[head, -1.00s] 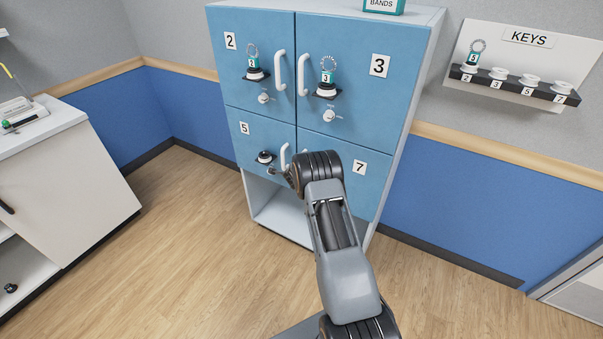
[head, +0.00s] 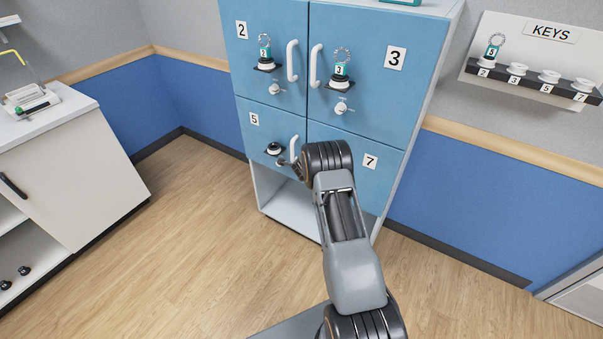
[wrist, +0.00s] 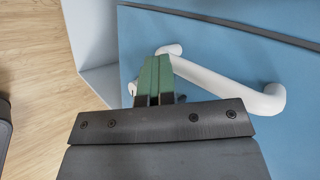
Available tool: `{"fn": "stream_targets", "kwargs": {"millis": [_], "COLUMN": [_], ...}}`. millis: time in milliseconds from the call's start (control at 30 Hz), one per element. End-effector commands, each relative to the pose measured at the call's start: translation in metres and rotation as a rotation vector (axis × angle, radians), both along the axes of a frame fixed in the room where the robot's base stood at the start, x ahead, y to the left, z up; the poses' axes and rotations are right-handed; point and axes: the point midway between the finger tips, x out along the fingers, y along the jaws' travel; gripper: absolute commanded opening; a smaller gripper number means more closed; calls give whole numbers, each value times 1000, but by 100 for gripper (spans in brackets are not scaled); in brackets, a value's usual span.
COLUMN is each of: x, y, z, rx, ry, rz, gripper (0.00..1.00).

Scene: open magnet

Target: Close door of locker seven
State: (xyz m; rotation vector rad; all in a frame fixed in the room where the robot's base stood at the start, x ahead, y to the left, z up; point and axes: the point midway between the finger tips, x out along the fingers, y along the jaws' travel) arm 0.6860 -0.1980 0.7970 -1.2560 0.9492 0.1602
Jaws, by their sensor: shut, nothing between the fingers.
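The door of locker seven (head: 388,177) is the lower right blue door, with a white label 7 (head: 370,161). It looks about flush with its neighbours, though my arm covers its left part and I cannot tell whether a small gap is left. In the wrist view a white bar handle (wrist: 215,82) stands out from a blue door panel (wrist: 220,50). My gripper (wrist: 156,62) is shut and empty, its green fingertips close by one end of that handle. I cannot tell whether they touch. In the head view my gripper is mostly hidden behind my arm.
Door 5 (head: 265,125) is beside it, door 2 (head: 265,40) and door 3 (head: 370,75) are above, with keyed knobs. An open white compartment (head: 290,210) lies below. A key rack (head: 530,85) hangs at right. A white counter (head: 70,150) stands left. The floor between is clear.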

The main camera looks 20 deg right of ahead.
Motion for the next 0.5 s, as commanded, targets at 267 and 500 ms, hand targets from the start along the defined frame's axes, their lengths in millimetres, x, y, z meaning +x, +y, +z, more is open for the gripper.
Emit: {"fn": "stream_targets", "kwargs": {"millis": [267,500], "x": [-23,-49], "y": [32,60], "z": [10,44], "rx": [-4,-1], "ry": [-8,-4], "rz": [-1,3], "gripper": [0,0]}}
